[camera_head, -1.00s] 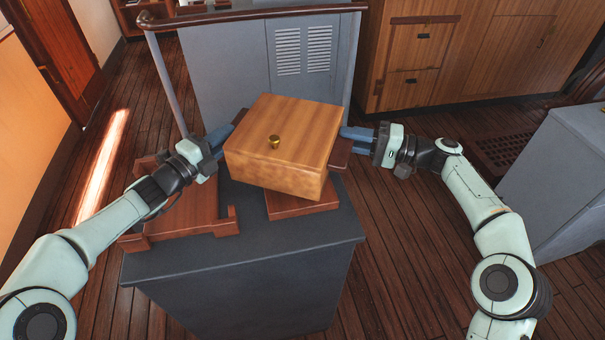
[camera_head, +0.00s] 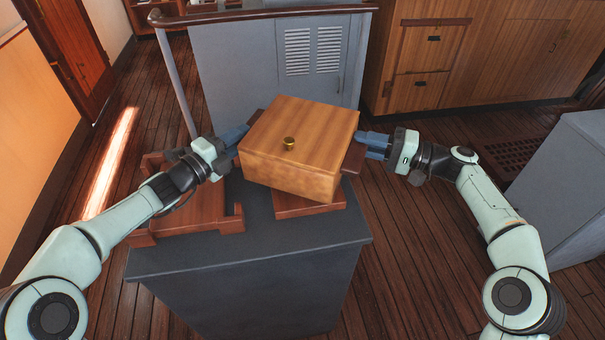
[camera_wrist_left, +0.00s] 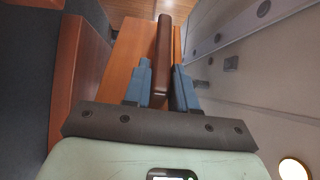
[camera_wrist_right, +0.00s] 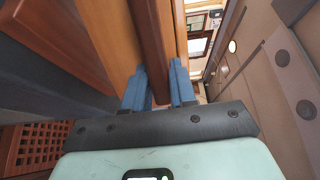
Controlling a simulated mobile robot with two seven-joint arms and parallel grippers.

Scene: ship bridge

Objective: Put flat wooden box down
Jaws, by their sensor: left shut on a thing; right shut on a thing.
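The flat wooden box (camera_head: 300,130) is light brown with a small brass knob on it. It is level, above a reddish wooden block (camera_head: 312,204) on the dark cabinet; I cannot tell whether they touch. My left gripper (camera_head: 240,133) is shut on the dark wooden handle (camera_wrist_left: 161,60) at the box's left side. My right gripper (camera_head: 362,145) is shut on the handle (camera_wrist_right: 152,50) at its right side. Both blue finger pairs also show in the left wrist view (camera_wrist_left: 162,85) and right wrist view (camera_wrist_right: 160,85). The box hides much of the block.
A reddish wooden rack (camera_head: 195,222) stands left of the block on the cabinet top (camera_head: 260,240). The front strip of that top is bare. A grey vented cabinet (camera_head: 270,65) with a rail stands behind. Another grey cabinet (camera_head: 570,180) is at the right.

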